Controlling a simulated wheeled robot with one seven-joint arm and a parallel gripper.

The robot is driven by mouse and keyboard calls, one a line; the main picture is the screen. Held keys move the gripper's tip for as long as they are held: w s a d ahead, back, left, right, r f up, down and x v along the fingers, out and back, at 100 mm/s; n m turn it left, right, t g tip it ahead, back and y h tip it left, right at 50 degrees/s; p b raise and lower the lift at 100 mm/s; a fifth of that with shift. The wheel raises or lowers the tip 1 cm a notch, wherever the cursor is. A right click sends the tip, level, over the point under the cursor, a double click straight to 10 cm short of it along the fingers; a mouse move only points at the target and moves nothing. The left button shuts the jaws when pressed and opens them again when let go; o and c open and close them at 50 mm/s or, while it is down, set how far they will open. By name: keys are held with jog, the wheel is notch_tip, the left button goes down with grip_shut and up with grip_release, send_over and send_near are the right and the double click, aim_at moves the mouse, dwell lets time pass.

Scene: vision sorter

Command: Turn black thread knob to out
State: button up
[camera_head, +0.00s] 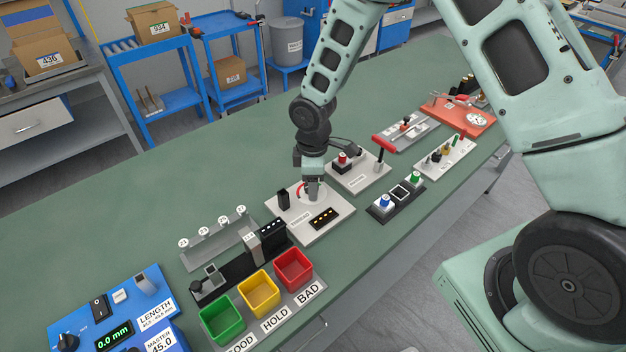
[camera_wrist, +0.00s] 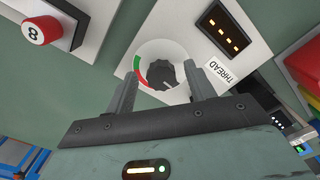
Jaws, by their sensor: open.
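The black thread knob (camera_wrist: 162,74) sits on a pale round dial with a green and red arc, beside the THREAD label (camera_wrist: 224,73), in the wrist view. The knob's pointer is too small to read. The dial is on a light panel (camera_head: 342,208) with a dark display (camera_head: 324,217) showing yellow marks; the display is also in the wrist view (camera_wrist: 222,27). My gripper (camera_wrist: 171,78) is open, with one finger at each side of the knob. In the head view my gripper (camera_head: 314,192) is low over this panel and hides most of the dial.
A black upright block (camera_head: 283,200) stands on the panel's left part. Green, yellow and red bins (camera_head: 293,269) stand in front left. The bench's left rear (camera_head: 150,205) is clear.

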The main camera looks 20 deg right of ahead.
notch_tip(320, 180, up, 17)
jog(key=shift+r+b, duration=0.2)
jog(key=shift+b, duration=0.2)
dwell(0.5)
